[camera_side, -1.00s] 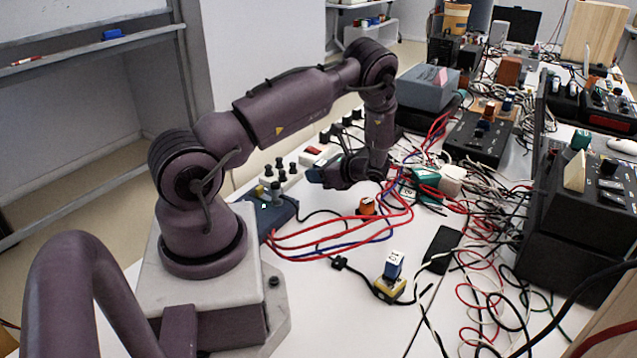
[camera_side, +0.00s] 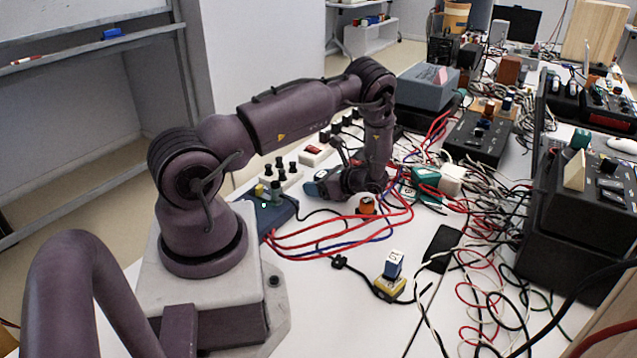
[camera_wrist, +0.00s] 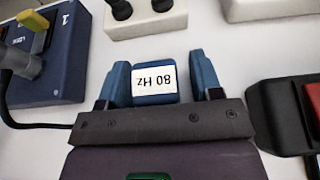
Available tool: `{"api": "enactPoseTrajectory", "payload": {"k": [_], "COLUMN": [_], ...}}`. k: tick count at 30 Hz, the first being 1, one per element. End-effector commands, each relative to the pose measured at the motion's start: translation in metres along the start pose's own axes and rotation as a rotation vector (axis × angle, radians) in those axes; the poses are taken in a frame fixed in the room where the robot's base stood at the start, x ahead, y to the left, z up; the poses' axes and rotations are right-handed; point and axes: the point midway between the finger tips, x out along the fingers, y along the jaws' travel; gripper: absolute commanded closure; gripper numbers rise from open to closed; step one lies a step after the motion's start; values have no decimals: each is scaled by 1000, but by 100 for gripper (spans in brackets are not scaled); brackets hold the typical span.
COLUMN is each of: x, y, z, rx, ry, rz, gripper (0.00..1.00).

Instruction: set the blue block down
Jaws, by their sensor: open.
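A blue block with a white "80 Hz" label (camera_wrist: 154,84) sits between the blue fingers of my gripper (camera_wrist: 160,85) in the wrist view. The label reads upside down there. My gripper is open. A gap shows between the block and the right finger; the left finger is very close to the block, and I cannot tell if they touch. In the side view my gripper (camera_side: 316,188) is low over the white table, and I cannot make out the held-between block there. Another small blue block (camera_side: 393,265) with a white label stands on a yellow block (camera_side: 390,286).
A dark blue box (camera_wrist: 50,75) with plugs lies left of my gripper; a black and red box (camera_wrist: 285,115) lies right. White boxes with black knobs (camera_side: 281,175) stand behind. Red and blue cables and an orange knob (camera_side: 366,206) are close by.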

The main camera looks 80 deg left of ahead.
Motion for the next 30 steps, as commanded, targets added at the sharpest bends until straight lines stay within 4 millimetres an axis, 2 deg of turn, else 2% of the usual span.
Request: {"api": "enactPoseTrajectory", "payload": {"k": [5,9,15,23,26,30], "x": [-9,-35,-48,-61,-77,-124], "y": [0,-1,0,0,2,16], "z": [3,3,42,68,79,105], "rx": [0,0,-4,-10,-61,-211], "ry": [0,1,1,10,62,230], "rz": [-2,-4,-1,-1,3,14], "gripper": [41,41,41,41,41,41]}}
